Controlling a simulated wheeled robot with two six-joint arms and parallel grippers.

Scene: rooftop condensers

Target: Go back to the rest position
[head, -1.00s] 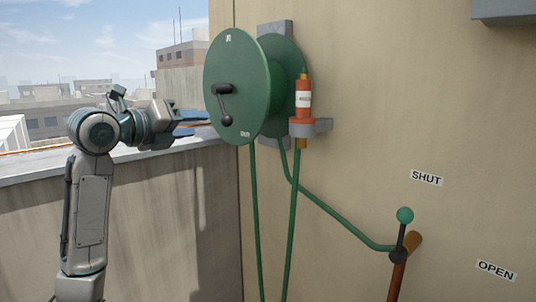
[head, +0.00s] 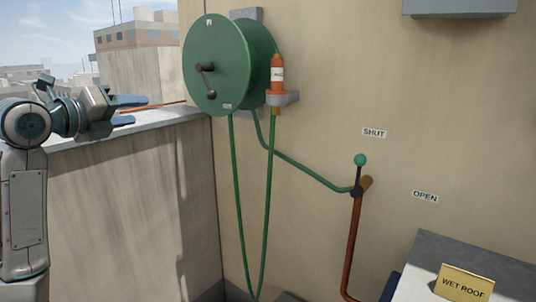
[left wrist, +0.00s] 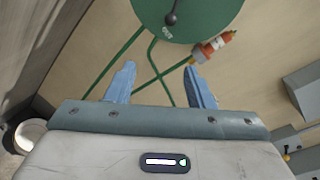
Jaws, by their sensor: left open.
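My left gripper (head: 131,110) is raised at the left of the head view, in front of the parapet. Its two blue fingers are apart with nothing between them. In the left wrist view the open fingers (left wrist: 160,85) point toward the wall, with the reel beyond them. The green hose reel (head: 217,65) with its dark crank is mounted on the wall, apart from the gripper. The orange nozzle (head: 278,75) sits upright in a grey holder beside the reel. My right gripper is in neither view.
A lever with a green knob (head: 360,160) stands upright on a rusty pipe (head: 353,245), near the SHUT label (head: 374,133). The OPEN label (head: 425,196) is lower right. A yellow WET ROOF sign (head: 464,283) is at the bottom right. The concrete parapet (head: 120,200) runs along the left.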

